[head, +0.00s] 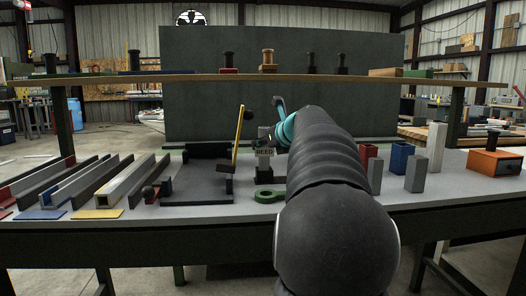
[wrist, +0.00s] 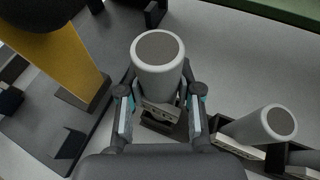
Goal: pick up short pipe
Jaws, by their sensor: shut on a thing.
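A short pipe (wrist: 158,65), a light grey cylinder with a dark grey end face, stands between the two fingers of my gripper (wrist: 160,98) in the wrist view. The fingers press on it from left and right. Its lower part is hidden by a small metal piece and dark block below it. In the head view my arm hides most of the gripper, and I cannot make out the held pipe clearly there.
A yellow upright bar (head: 238,136) stands close left of the gripper. A green ring (head: 269,196) lies in front. Metal channels (head: 110,182) fill the table's left, blue and grey blocks (head: 399,157) its right. A wooden shelf (head: 200,78) runs above.

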